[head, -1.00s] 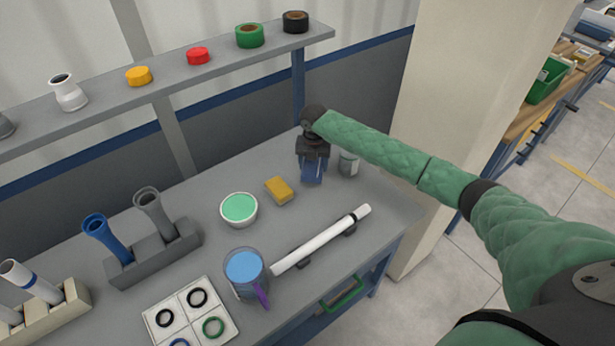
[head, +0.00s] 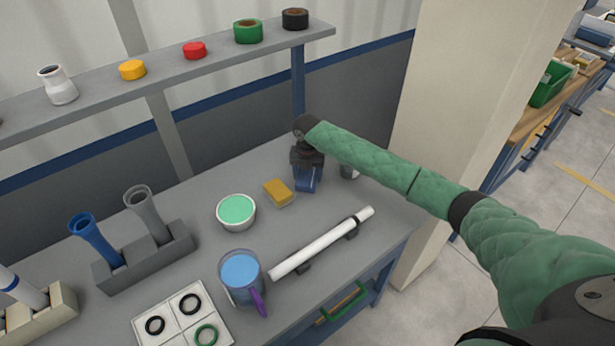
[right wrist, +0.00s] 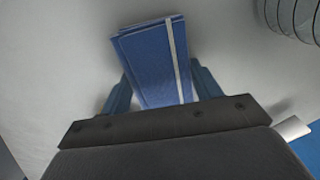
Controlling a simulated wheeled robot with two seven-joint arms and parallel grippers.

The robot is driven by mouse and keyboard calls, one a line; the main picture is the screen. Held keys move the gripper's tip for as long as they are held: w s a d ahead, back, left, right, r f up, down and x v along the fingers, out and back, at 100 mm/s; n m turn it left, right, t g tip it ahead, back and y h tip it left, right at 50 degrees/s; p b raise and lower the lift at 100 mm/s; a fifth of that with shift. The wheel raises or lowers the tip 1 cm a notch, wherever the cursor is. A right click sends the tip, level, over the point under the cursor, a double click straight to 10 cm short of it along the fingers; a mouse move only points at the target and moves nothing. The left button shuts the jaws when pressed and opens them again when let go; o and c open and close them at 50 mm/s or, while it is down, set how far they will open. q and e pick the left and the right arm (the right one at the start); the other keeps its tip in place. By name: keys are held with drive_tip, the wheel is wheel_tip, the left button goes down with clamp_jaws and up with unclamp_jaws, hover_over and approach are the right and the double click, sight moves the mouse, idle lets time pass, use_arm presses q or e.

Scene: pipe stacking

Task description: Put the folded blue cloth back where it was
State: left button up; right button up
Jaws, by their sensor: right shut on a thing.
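The folded blue cloth (right wrist: 156,62) shows in the right wrist view with a pale stripe along one side. My right gripper (head: 306,184) is shut on it, with a blue finger at each side of the cloth. In the head view the cloth is mostly hidden by the gripper, at the back right of the grey workbench (head: 200,187). I cannot tell whether the cloth touches the bench. My left gripper is not in view.
A white pipe (head: 320,243) rests in front. A shelf (head: 165,72) runs above.

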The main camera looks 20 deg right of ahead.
sight(307, 174)
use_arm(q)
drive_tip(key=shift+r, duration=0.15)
use_arm(e)
drive_tip(key=shift+f, duration=0.15)
drive_tip(key=o, duration=1)
drive_tip(key=shift+c, duration=0.2)
drive_tip(key=shift+r, duration=0.4)
wheel_tip(307, 174, up, 2)
drive_tip(key=shift+p, duration=1)
wheel_tip(307, 174, up, 2)
drive_tip(key=shift+r+p, duration=0.25)
drive_tip(key=shift+p, duration=0.75)
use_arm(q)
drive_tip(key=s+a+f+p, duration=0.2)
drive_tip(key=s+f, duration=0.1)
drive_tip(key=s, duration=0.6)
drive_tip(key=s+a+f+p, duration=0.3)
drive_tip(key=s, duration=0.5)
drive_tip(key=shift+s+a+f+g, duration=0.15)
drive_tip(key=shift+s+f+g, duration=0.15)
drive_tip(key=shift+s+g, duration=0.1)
use_arm(e)
wheel_tip(307, 174, up, 7)
